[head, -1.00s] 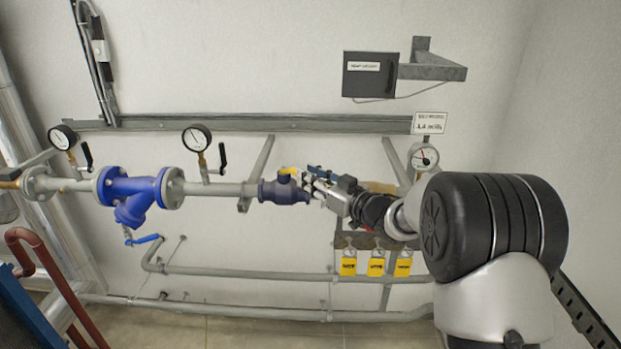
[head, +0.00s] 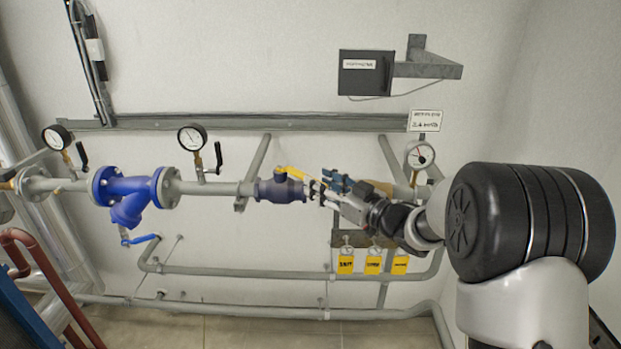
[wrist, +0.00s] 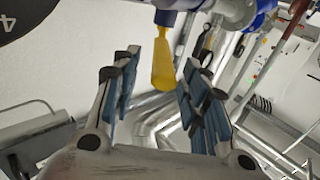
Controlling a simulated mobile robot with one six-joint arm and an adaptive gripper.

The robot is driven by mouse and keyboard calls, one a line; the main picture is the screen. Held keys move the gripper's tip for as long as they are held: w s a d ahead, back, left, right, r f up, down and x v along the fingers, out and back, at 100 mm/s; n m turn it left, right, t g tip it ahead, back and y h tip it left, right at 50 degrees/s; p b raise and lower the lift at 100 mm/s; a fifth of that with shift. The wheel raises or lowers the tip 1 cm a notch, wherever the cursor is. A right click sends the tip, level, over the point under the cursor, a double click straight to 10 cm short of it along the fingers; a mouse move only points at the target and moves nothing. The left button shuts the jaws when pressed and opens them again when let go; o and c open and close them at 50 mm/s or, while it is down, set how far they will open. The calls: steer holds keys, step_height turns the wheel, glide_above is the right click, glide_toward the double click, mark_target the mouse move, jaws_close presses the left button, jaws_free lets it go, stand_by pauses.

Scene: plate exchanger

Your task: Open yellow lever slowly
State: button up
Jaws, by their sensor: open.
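The yellow lever (head: 292,172) sits on top of a dark blue valve (head: 280,189) in the grey pipe run. In the head view it points right, toward my gripper (head: 324,187). In the wrist view the yellow lever (wrist: 163,62) hangs down from the valve into the gap between the two blue-padded fingers of my gripper (wrist: 158,85). The fingers are open, with a visible gap on each side of the lever.
A blue strainer (head: 130,194) and gauges (head: 192,138) (head: 421,155) are on or near the same pipe. Yellow tags (head: 372,264) hang below my arm. A dark box (head: 366,73) is mounted above.

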steer(key=v, duration=0.6)
steer(key=shift+s+d, duration=0.25)
steer(key=shift+c, duration=0.2)
